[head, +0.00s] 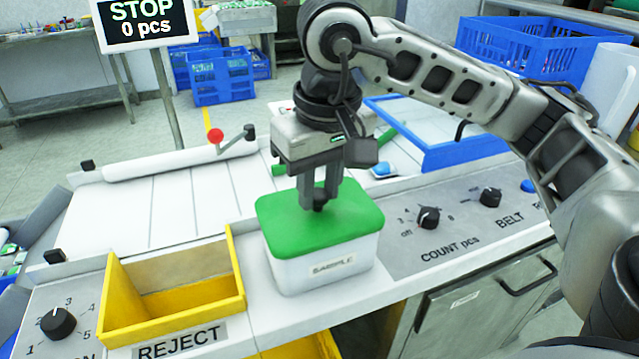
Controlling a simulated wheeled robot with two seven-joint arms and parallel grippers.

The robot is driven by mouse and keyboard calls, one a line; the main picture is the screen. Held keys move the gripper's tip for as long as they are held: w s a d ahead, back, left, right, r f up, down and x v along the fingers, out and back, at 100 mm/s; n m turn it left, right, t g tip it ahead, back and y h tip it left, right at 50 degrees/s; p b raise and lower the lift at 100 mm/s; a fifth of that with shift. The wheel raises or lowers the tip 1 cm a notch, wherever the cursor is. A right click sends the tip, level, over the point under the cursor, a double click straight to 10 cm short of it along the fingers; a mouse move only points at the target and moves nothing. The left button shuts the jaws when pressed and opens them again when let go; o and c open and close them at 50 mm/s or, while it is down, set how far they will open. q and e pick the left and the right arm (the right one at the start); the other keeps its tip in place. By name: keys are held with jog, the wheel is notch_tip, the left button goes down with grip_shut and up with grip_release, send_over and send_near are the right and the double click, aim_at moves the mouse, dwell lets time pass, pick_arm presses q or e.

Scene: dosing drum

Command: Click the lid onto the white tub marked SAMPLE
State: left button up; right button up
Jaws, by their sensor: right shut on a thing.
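The white tub (318,274) stands upright on the bench, with its SAMPLE label facing the front. The green lid (285,222) lies over the top of the tub and covers its opening. Whether its rim is clicked down all round I cannot tell. My right gripper (318,205) comes down from above at the middle of the lid, its fingers shut on the lid's grip, which the fingers mostly hide. My left gripper is not in view.
A yellow REJECT bin (170,318) stands left of the tub. The control panel with the COUNT knob (428,218) lies to the right. A red-knobbed lever (216,136) and a blue-framed tray (465,152) are behind. A sign (145,22) reads STOP, 0 pcs.

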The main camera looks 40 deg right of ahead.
jog(key=shift+f+b, duration=0.15)
jog(key=shift+b, duration=0.25)
dwell(0.4)
dwell(0.4)
jog(key=o, duration=1.5)
jog(key=shift+o, duration=0.2)
jog(key=shift+r+p, duration=2.25)
jog(key=shift+r, duration=1.3)
grip_shut()
